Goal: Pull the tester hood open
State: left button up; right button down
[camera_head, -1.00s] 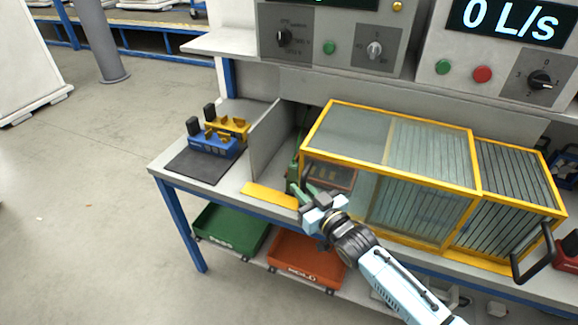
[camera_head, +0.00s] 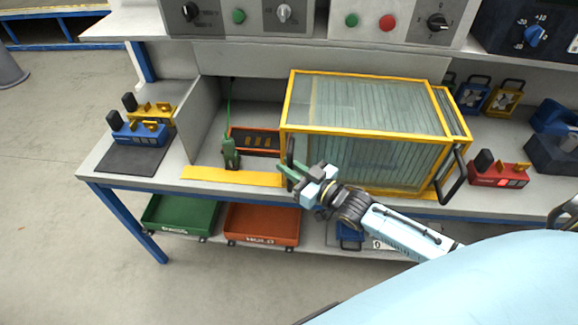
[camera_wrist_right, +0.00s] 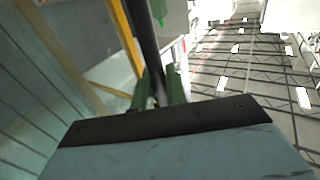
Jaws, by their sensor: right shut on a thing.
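The tester hood (camera_head: 365,104) has a yellow frame and clear panels and sits on the bench in the head view. Its left section overlaps the ribbed right section. A black upright handle (camera_head: 290,152) is on its left front edge. My right gripper (camera_head: 287,171) has green fingers and is shut on this handle. In the right wrist view the dark handle bar (camera_wrist_right: 149,45) stands between the fingers (camera_wrist_right: 160,88). An orange-framed fixture (camera_head: 255,141) lies uncovered left of the hood. My left gripper is not in view.
A green tool (camera_head: 230,153) with a cord stands left of the fixture, near the yellow strip (camera_head: 215,175). A grey divider (camera_head: 188,120) stands further left. A second black handle (camera_head: 453,182) is at the hood's right end. A red device (camera_head: 498,174) sits right of it.

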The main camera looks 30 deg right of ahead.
jog(key=c, duration=1.5)
grip_release()
jog(key=v, duration=1.3)
jog(key=shift+s, duration=0.2)
